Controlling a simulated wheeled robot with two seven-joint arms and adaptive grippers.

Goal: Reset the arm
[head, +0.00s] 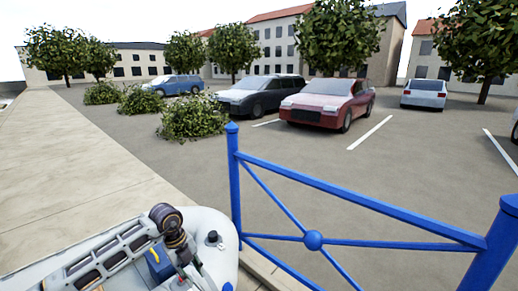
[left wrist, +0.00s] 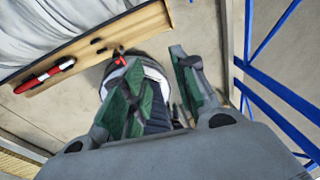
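In the left wrist view my left gripper (left wrist: 157,72) reaches away from the camera, its two green-padded fingers spread with a gap between them. I see nothing held between the pads. A rounded grey and dark shape lies beyond the fingers, partly hidden by them; I cannot tell what it is. My right gripper is in neither view.
A blue railing (head: 360,197) stands close in front; it also shows in the left wrist view (left wrist: 290,98). A wooden board (left wrist: 95,50) carries a red and white item (left wrist: 45,75), beside pale folded cloth (left wrist: 50,25). Parked cars, including a red one (head: 327,103), and shrubs (head: 193,117) are farther off.

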